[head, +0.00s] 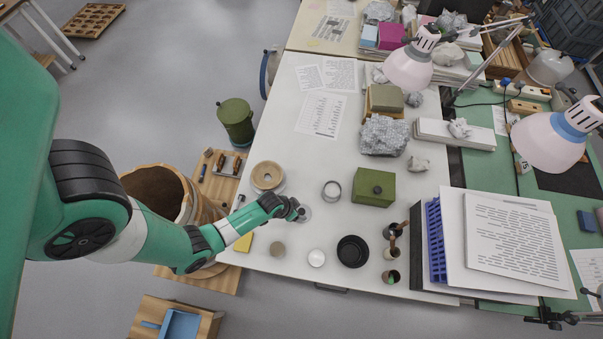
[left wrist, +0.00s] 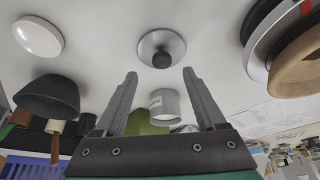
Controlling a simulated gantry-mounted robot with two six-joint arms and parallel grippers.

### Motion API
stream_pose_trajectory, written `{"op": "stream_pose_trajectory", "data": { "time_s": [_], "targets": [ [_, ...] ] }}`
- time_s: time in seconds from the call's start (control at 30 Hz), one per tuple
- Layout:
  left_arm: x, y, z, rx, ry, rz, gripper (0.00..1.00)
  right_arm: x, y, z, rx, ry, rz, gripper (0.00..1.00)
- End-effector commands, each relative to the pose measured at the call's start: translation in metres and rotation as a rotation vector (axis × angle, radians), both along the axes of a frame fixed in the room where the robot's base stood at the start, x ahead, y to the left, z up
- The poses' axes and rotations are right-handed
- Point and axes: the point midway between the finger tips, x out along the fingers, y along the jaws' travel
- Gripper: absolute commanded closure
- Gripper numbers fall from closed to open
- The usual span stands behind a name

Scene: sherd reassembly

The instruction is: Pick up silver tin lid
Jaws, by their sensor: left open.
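The silver tin lid (left wrist: 161,42), a round shiny disc with a black knob, lies on the white table. In the left wrist view it shows whole, just beyond my fingertips and between their lines. In the head view the lid (head: 306,214) is partly hidden behind my left gripper (head: 299,211). My left gripper (left wrist: 160,72) is open with nothing between its fingers. An open silver tin (head: 331,190) stands nearby, up and right of the lid; it also shows in the left wrist view (left wrist: 164,106). My right gripper is in neither view.
A green box (head: 374,188), black bowl (head: 353,251), white disc (head: 316,258), tan disc (head: 278,249) and tan ring (head: 267,176) surround the lid. Tool holders (head: 392,253) and paper stacks (head: 505,238) stand to the right. The table (head: 300,150) has bare room between these things.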

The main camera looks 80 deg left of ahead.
Motion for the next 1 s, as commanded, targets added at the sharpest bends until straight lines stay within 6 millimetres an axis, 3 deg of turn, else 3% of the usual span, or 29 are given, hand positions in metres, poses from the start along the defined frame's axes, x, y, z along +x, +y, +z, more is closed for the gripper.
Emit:
{"op": "stream_pose_trajectory", "data": {
  "time_s": [0.2, 0.5, 0.9, 1.0],
  "targets": [
    [0.01, 0.007, -0.04, -0.001, 0.001, 0.001, 0.28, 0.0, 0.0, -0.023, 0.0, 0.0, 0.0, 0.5],
    [0.014, 0.008, -0.044, 0.0, 0.0, 0.001, 0.28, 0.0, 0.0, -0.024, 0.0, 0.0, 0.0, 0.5],
    [0.013, 0.008, -0.044, 0.0, 0.0, 0.0, 0.98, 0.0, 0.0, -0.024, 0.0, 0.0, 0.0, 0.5],
    [0.013, 0.008, -0.044, 0.0, 0.0, 0.0, 1.0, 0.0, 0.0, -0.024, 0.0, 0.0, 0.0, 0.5]
  ]
}}
